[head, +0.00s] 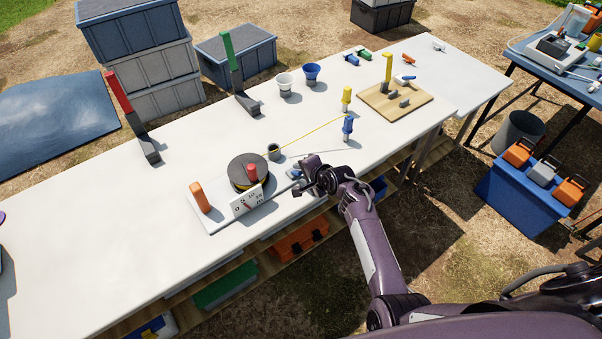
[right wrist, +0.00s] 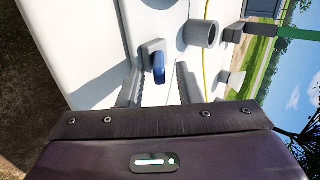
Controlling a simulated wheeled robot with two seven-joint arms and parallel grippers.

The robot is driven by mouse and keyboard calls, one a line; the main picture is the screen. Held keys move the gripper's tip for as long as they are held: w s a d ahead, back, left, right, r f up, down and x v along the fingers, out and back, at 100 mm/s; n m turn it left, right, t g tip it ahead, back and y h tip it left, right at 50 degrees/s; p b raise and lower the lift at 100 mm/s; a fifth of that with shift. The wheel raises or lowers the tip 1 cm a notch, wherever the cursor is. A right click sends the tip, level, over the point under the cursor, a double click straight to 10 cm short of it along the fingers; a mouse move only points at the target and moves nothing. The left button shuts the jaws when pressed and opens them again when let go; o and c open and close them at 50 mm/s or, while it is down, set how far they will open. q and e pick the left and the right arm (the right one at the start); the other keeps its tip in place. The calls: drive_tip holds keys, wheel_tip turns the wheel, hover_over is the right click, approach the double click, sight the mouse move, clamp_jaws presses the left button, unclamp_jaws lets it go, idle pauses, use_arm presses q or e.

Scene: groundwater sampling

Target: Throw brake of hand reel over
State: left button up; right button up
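The hand reel stands on the white table with a dark drum (head: 243,172), a red knob (head: 252,172), an orange upright (head: 200,197) and a white dial plate (head: 246,201). A yellow line runs from it towards the yellow and blue posts. A small blue lever (right wrist: 158,67) on a grey block, seemingly the brake, sits at the reel's right end. My right gripper (head: 302,178) is at that end. In the right wrist view its open fingers (right wrist: 159,82) lie either side of the lever, with gaps; I cannot tell the depth. My left gripper is out of view.
Red (head: 119,93) and green (head: 229,51) handled stands, two funnels and a wooden board (head: 420,100) are further back. The table's left part is clear.

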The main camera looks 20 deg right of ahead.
clamp_jaws()
drive_tip(key=shift+w+a+r+g+p, duration=0.2)
drive_tip(key=shift+w+r+g+p, duration=0.3)
drive_tip(key=shift+r+p, duration=0.3)
drive_tip(key=shift+w+a+g+h+p, duration=0.3)
drive_tip(key=shift+w+g+h, duration=0.1)
drive_tip(key=shift+w+g, duration=0.3)
drive_tip(key=shift+s+d, duration=0.1)
